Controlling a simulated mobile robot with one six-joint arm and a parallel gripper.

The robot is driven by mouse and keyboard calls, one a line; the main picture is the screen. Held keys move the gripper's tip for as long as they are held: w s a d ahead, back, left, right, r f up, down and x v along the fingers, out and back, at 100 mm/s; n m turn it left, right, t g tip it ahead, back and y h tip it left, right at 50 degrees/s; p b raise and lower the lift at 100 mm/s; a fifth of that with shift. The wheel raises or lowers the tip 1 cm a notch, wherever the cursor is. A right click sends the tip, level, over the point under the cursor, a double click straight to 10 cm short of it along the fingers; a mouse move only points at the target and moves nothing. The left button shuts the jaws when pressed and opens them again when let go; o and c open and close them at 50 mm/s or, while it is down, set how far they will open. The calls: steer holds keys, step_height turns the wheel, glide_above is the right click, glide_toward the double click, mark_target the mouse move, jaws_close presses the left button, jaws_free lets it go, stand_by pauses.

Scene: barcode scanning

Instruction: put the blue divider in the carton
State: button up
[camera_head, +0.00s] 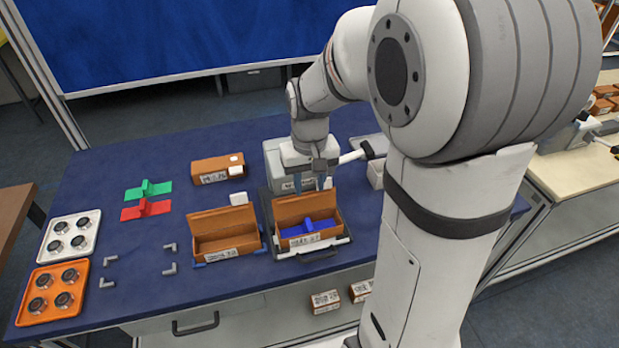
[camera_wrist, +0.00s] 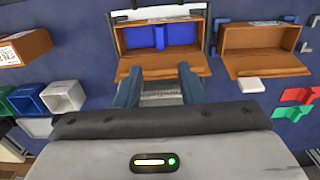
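The blue divider (camera_head: 309,227) lies inside the right-hand open carton (camera_head: 330,232), which sits on a dark tray. In the wrist view the blue divider (camera_wrist: 158,37) also shows inside the brown carton (camera_wrist: 133,72). My gripper (camera_head: 321,184) is above the table at the back edge of that carton, apart from the divider. In the wrist view my gripper (camera_wrist: 160,77) has its two fingers spread apart with nothing held between them. A green divider (camera_head: 148,189) and a red divider (camera_head: 146,209) lie on the table to the left.
An empty open carton (camera_head: 226,247) stands just left of the filled one. A closed brown box (camera_head: 217,170) lies behind it. White (camera_head: 71,235) and orange (camera_head: 53,290) trays of round parts sit at the far left.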

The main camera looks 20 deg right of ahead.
steer(key=s+r+t, duration=0.1)
steer(key=s+r, duration=0.2)
steer(key=s, duration=0.4)
steer(key=s+r+t, duration=0.2)
steer(key=s+r, duration=0.2)
steer(key=s, duration=0.3)
steer(key=shift+s, duration=0.3)
stand_by(0.7)
